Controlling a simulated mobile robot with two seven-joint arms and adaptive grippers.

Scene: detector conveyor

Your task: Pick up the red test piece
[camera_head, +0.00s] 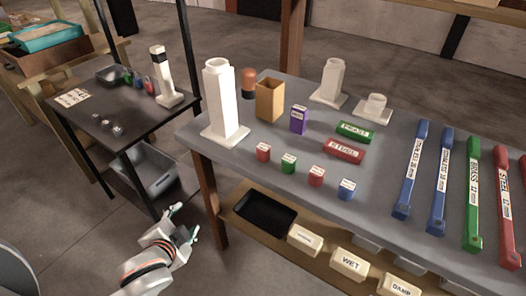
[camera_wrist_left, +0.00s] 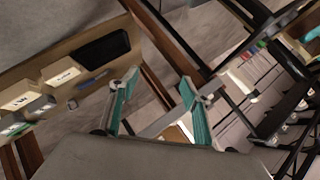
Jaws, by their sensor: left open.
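Several red pieces show in the head view, and I cannot tell which is the test piece. A small red block with a white top (camera_head: 263,152) stands at the grey table's front left. A similar red block (camera_head: 316,176) stands farther right, between a green block (camera_head: 289,163) and a blue block (camera_head: 346,189). A flat red labelled block (camera_head: 344,151) lies behind them. A small red item (camera_head: 148,84) is on the black side table. My left gripper (camera_head: 184,221) is open and empty, low in front of the tables; its spread fingers show in the left wrist view (camera_wrist_left: 158,84).
The grey table (camera_head: 385,185) also holds white stands (camera_head: 222,100), an orange box (camera_head: 270,100), a purple box (camera_head: 299,119) and long coloured bars (camera_head: 473,190). Its lower shelf holds a black tray (camera_head: 265,214) and labelled blocks (camera_head: 349,264). A table leg (camera_head: 208,205) is close beside my left gripper.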

